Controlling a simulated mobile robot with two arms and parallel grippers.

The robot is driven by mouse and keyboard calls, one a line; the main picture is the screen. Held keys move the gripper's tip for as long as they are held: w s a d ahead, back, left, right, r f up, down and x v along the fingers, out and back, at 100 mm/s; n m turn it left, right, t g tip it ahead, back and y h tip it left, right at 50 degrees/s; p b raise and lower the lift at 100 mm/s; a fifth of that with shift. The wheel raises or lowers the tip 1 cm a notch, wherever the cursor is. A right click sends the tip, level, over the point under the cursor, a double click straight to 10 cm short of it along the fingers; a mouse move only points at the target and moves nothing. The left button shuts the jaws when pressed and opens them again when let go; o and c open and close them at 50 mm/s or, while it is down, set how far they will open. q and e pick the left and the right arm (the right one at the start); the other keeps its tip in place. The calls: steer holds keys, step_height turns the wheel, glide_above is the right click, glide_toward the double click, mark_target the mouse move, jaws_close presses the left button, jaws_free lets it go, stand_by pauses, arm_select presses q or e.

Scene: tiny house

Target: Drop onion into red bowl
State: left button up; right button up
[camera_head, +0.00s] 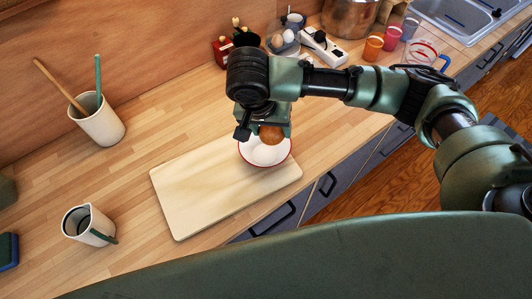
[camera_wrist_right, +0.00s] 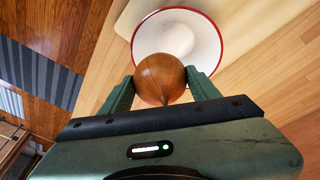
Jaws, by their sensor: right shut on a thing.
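My right gripper (camera_head: 270,131) is shut on a round brown onion (camera_head: 270,134). In the right wrist view the onion (camera_wrist_right: 160,78) sits between the two green fingers (camera_wrist_right: 160,88). The bowl (camera_head: 265,155) is white inside with a red rim and stands at the right end of the cutting board. In the head view the onion overlaps the bowl's far part. In the right wrist view the bowl (camera_wrist_right: 178,38) shows beyond the onion, partly hidden by it. The exact height of the onion over the bowl is hard to tell. My left gripper is not in view.
A pale cutting board (camera_head: 205,190) lies on the wooden counter. A white pitcher (camera_head: 88,226) and a utensil crock (camera_head: 98,120) stand to the left. Orange cups (camera_head: 373,47), a glass measuring jug (camera_head: 420,55) and a metal pot (camera_head: 350,15) stand at the back right.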

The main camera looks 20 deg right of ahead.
steer(key=o, duration=1.4)
steer(key=shift+c, duration=0.2)
steer(key=shift+o, duration=0.9)
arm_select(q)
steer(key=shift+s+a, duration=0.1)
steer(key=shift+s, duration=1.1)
arm_select(e)
steer(key=v, duration=0.6)
steer(key=shift+a+r, duration=0.15)
steer(key=shift+r, duration=0.25)
steer(key=shift+s+a+r, duration=0.1)
steer(key=shift+s+r, duration=0.1)
steer(key=shift+r, duration=0.3)
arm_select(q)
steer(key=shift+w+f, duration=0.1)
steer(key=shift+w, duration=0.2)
arm_select(e)
steer(key=shift+f, duration=0.1)
